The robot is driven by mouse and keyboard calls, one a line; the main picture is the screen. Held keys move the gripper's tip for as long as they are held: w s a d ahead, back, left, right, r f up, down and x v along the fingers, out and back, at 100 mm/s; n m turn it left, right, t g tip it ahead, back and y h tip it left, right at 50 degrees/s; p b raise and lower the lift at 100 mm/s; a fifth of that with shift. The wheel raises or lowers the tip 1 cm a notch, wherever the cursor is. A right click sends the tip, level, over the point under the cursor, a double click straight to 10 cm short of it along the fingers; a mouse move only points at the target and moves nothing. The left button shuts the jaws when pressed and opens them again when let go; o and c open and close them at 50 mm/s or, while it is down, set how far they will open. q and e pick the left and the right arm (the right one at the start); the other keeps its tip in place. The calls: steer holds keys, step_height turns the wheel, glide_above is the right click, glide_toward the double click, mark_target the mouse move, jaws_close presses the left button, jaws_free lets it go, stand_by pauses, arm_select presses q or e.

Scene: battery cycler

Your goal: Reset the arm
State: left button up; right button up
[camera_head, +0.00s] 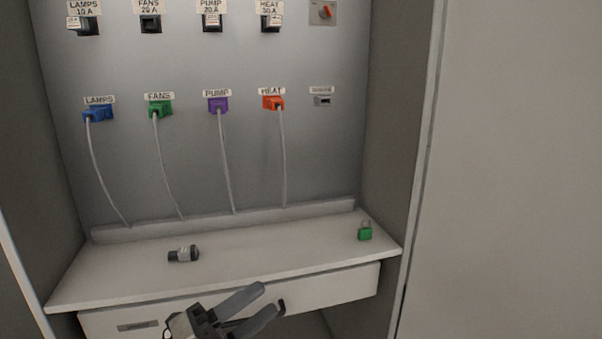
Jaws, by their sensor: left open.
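My left gripper (262,305) is at the bottom middle of the head view, in front of the drawer below the shelf. Its two grey fingers point to the right and stand apart, with nothing between them. It is apart from the things on the shelf. My right gripper does not show.
A white shelf (130,272) holds a small grey and black cylinder (184,254) and a green padlock (365,233). Below is a drawer (340,288). The back panel carries blue (98,113), green (160,109), purple (218,105) and orange (273,103) cabled plugs. Cabinet walls bound both sides.

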arm_select(q)
steer(key=s+a+f+n+y, duration=0.2)
steer(key=s+f+n+y, duration=0.3)
steer(key=f+n, duration=0.2)
steer(key=s+a+f+n+y, duration=0.2)
steer(key=s+f+n+y, duration=0.3)
steer(key=f+n, duration=0.3)
steer(key=s+a+f+n+g+y, duration=0.1)
steer(key=s+f+n+y, duration=0.4)
steer(key=n, duration=0.8)
step_height(320, 180, down, 3)
steer(key=shift+s+a+r+n, duration=0.1)
steer(key=shift+s+a+n, duration=0.2)
steer(key=shift+a, duration=0.6)
